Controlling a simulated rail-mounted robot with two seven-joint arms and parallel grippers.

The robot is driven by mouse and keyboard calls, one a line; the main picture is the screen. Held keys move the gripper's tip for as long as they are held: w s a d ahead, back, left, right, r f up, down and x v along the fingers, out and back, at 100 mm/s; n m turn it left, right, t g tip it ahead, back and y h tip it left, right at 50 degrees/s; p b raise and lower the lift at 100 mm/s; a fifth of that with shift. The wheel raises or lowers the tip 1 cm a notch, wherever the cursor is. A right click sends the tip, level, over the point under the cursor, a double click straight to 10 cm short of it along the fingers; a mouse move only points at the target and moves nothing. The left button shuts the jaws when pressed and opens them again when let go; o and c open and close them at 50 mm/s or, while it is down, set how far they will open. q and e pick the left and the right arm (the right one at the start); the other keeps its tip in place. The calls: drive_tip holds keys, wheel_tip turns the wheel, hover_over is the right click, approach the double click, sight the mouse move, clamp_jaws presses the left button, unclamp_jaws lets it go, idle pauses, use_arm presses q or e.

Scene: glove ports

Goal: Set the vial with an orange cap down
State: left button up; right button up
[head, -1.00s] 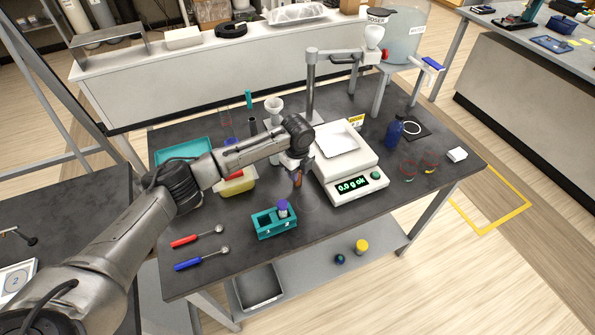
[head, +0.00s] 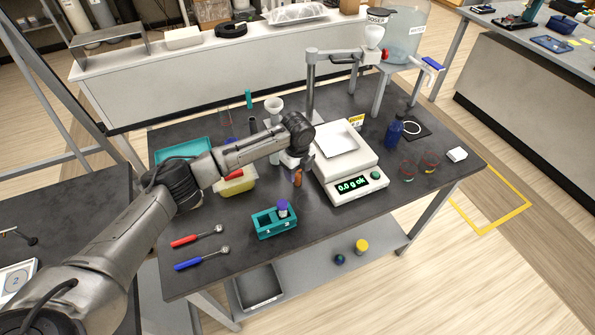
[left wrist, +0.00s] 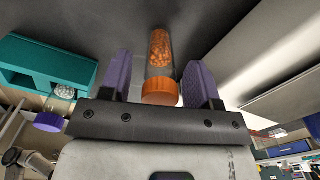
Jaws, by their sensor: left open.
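The vial with an orange cap (head: 298,179) is on the dark bench, just left of the balance. In the left wrist view the vial (left wrist: 160,57) shows its orange cap towards the camera and orange contents behind. My left gripper (head: 300,165) is open around the vial; its purple fingers (left wrist: 160,78) lie on either side of it, with a visible gap at least on the right. The vial looks upright; its contact with the bench is hard to make out. My right gripper is not in view.
A teal rack (head: 262,225) with a purple-capped vial (head: 283,208) stands in front of the gripper. The balance (head: 345,163) reads 0.0 g close on the right. Red (head: 198,237) and blue (head: 200,260) spoons lie at front left. Bare bench lies between the rack and balance.

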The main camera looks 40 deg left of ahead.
use_arm(q)
wheel_tip(320, 180, up, 10)
drive_tip(key=shift+r+p, duration=0.1)
drive_tip(key=shift+p, duration=0.4)
drive_tip(key=shift+r, duration=0.7)
